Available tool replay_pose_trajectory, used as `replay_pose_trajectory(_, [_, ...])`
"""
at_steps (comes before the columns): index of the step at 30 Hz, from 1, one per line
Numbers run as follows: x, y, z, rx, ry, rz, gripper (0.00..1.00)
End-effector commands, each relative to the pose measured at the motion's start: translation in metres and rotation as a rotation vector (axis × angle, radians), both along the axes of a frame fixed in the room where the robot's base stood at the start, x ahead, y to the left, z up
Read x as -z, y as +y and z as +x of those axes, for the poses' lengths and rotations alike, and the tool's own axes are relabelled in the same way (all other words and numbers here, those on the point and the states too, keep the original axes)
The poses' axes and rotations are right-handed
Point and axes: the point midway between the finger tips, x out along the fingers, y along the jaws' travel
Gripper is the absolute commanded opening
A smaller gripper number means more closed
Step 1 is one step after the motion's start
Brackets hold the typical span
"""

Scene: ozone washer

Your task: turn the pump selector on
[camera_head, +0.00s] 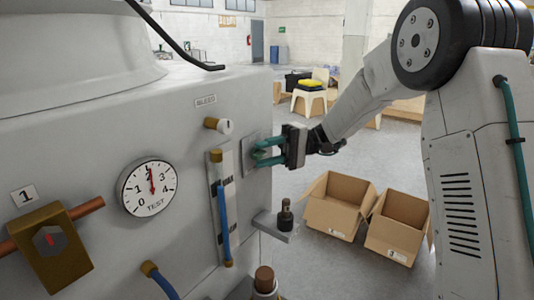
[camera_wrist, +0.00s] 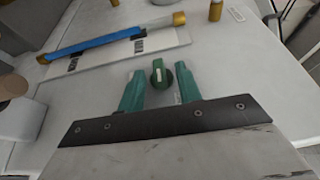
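The pump selector appears to be the small round green knob (camera_wrist: 158,74) with a white mark in the wrist view. The mark runs roughly up and down in that picture. The knob is on a plate (camera_head: 249,156) near the right edge of the grey machine panel. My gripper (camera_head: 259,152) reaches in from the right with its teal fingers at this plate. In the wrist view my gripper (camera_wrist: 159,71) is open, one finger on each side of the knob, with a visible gap on both sides. The fingers mostly hide the knob in the head view.
A blue sight tube (camera_head: 223,225) on a white strip is left of the plate. A valve (camera_head: 219,125) is above, and a small ledge (camera_head: 276,224) with a dark bottle (camera_head: 285,215) is below. A gauge (camera_head: 149,188) is further left. Cardboard boxes (camera_head: 337,210) stand on the floor.

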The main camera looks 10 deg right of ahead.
Motion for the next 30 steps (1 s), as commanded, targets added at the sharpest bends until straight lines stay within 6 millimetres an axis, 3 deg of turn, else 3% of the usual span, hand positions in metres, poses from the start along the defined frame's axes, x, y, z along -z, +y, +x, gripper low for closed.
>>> replay_pose_trajectory(7, [0.0,-0.007,0.004,0.001,-0.001,0.0,0.35])
replay_pose_trajectory(19, [0.002,-0.065,0.027,0.002,-0.001,0.0,0.35])
replay_pose_trajectory(30, [0.001,-0.073,0.03,0.001,0.0,0.0,0.35])
